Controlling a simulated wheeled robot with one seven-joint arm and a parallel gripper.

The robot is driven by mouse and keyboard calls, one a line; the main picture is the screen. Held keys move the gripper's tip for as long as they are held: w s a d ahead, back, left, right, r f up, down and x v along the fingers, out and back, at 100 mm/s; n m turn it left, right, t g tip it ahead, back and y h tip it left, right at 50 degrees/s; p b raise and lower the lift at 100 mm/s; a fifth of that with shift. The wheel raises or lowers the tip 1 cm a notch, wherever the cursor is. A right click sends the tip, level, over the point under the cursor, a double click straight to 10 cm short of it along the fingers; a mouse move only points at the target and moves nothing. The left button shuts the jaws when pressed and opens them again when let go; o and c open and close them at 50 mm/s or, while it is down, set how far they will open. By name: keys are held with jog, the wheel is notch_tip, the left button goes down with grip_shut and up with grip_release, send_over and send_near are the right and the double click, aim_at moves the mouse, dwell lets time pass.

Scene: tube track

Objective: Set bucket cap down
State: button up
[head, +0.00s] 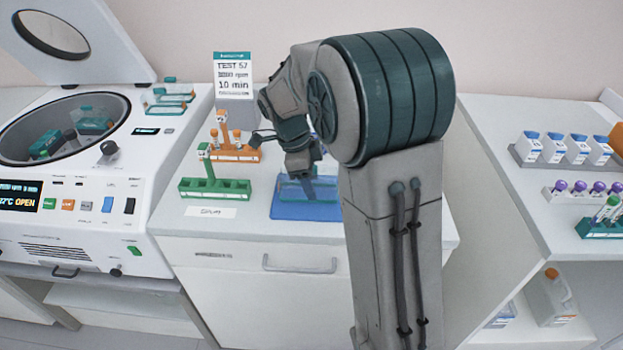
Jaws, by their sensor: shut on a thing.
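My gripper (300,168) points down over the blue mat (290,212) on the middle bench. It is shut on a bluish see-through bucket cap (312,188), which is at or just above the mat. I cannot tell whether the cap touches the mat. My own arm hides the mat's right side and part of the cap.
The centrifuge (75,205) stands open at left, with teal buckets (95,122) inside. A green rack (215,188) and an orange rack (234,152) stand left of the mat. A sign (233,75) stands behind. Bottles (553,147) and tubes fill the right bench.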

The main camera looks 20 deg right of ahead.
jog(key=shift+f, duration=0.3)
jog(key=o, duration=1)
jog(key=shift+o, duration=0.2)
jog(key=shift+r, duration=0.1)
jog(key=v, duration=1.3)
jog(key=shift+r, duration=0.35)
